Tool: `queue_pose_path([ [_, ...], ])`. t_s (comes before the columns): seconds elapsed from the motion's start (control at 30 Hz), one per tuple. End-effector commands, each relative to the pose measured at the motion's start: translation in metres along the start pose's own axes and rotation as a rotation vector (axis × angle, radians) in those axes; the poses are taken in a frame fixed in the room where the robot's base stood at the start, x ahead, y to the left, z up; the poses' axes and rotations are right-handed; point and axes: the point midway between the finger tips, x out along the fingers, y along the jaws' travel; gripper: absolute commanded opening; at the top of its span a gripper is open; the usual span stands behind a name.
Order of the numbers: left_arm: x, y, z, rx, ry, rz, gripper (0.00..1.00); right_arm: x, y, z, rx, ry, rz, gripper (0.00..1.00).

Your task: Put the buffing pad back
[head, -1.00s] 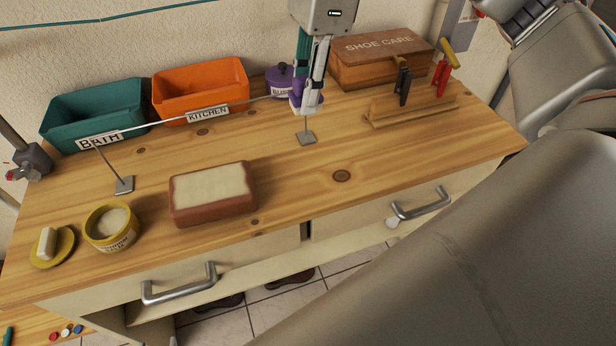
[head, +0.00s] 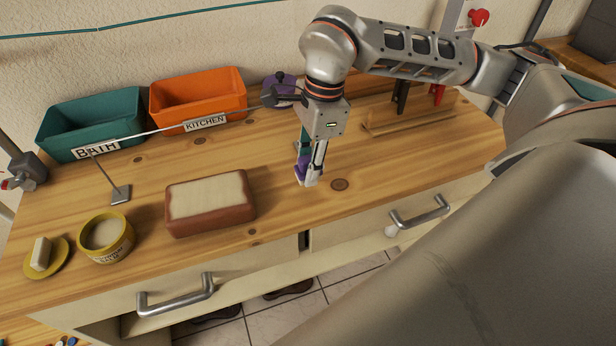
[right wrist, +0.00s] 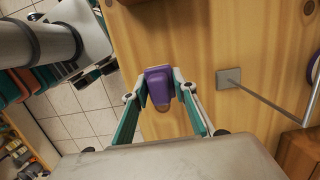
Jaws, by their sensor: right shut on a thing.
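My right gripper (head: 312,178) is shut on a small purple object (head: 301,169), which I take to be the buffing pad. In the right wrist view the purple pad (right wrist: 158,84) sits between the two fingertips (right wrist: 160,92). It is over the wooden worktop (head: 280,215), between the brown block and a dark knot in the wood. Whether it touches the wood I cannot tell. A brown block with a cream top (head: 210,202) lies to the left of the gripper. A purple tin (head: 279,88) stands behind the gripper, partly hidden by the arm. My left gripper is not in view.
A thin metal rail on footed posts (head: 121,194) crosses behind the block. Teal BATH (head: 92,122) and orange KITCHEN (head: 199,98) bins stand at the back. A yellow tin (head: 106,236) and yellow dish (head: 46,258) are at left, a wooden rack (head: 415,119) at right. The front right worktop is clear.

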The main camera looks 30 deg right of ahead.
Motion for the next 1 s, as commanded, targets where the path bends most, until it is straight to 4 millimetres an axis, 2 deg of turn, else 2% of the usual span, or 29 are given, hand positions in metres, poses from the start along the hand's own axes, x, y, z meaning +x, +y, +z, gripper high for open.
queue_pose_path([
  [0.33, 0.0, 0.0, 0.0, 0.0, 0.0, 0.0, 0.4, 0.037, 0.001, -0.006, 0.0, 0.0, 0.004, 0.07],
  [0.7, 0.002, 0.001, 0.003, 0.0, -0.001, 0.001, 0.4, 0.041, 0.0, -0.006, -0.001, 0.0, 0.001, 0.07],
  [0.73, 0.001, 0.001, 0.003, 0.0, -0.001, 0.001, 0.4, 0.041, 0.0, -0.006, -0.001, 0.0, 0.001, 0.32],
  [0.77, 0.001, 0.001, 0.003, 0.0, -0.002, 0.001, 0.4, 0.041, 0.0, -0.006, -0.001, 0.0, 0.001, 0.4],
  [0.8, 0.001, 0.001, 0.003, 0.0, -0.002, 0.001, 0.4, 0.04, 0.0, -0.006, -0.001, 0.0, 0.001, 0.44],
  [1.0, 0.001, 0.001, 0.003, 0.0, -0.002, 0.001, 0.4, 0.04, 0.0, -0.006, -0.001, 0.0, 0.0, 0.44],
])
